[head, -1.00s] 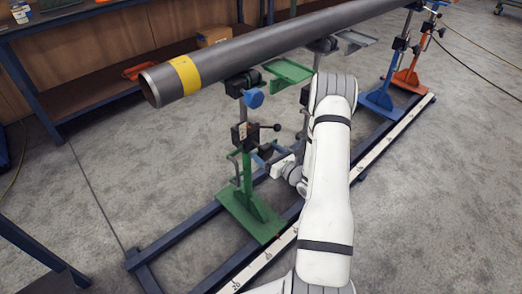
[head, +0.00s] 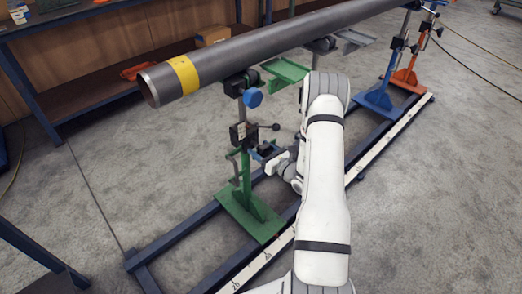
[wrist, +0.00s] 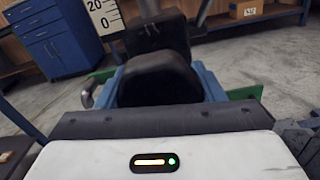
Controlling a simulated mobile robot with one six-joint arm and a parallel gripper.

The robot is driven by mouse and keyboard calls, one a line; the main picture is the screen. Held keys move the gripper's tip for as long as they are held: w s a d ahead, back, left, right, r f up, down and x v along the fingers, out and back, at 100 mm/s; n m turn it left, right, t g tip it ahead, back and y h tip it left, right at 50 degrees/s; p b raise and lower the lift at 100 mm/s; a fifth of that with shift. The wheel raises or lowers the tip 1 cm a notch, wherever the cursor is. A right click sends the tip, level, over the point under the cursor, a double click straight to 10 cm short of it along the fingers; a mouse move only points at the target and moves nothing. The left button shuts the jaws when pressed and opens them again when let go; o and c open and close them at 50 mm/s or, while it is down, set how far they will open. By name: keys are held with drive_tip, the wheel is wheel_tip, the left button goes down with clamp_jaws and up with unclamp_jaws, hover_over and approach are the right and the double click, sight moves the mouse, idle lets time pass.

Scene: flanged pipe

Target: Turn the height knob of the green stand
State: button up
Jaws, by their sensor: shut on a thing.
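The green stand (head: 250,210) stands upright on the blue rail frame, under the near end of the pipe. Its height knob, a black rounded knob (wrist: 160,80), fills the middle of the wrist view. In the head view the dark knob is small beside the post and partly hidden by my gripper (head: 266,154). My gripper comes in from the right, with blue jaws on both sides of the knob in the wrist view, shut on it. The jaw tips are partly hidden behind the knob.
The grey pipe (head: 250,50) with a yellow band runs above. A blue knob (head: 253,98) and a black lever (head: 270,126) sit higher on the stand. Blue (head: 378,98) and orange (head: 408,75) stands are farther right.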

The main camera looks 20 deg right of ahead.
drive_tip(key=shift+n+b, duration=0.3)
drive_tip(key=n+b, duration=0.4)
drive_tip(key=shift+d+f, duration=0.1)
drive_tip(key=shift+f, duration=0.1)
drive_tip(key=n+b, duration=0.6)
drive_tip(key=b, duration=0.1)
drive_tip(key=shift+n, duration=0.4)
drive_tip(key=n+b, duration=0.6)
drive_tip(key=b, duration=0.3)
drive_tip(key=shift+f, duration=0.1)
drive_tip(key=shift+r+n+b, duration=0.2)
drive_tip(key=shift+n+b, duration=0.85)
drive_tip(key=shift+n, duration=0.05)
drive_tip(key=shift+r+n+b, duration=0.15)
drive_tip(key=shift+n+b, duration=0.85)
drive_tip(key=shift+n, duration=0.1)
drive_tip(key=o, duration=1)
drive_tip(key=shift+c, duration=0.2)
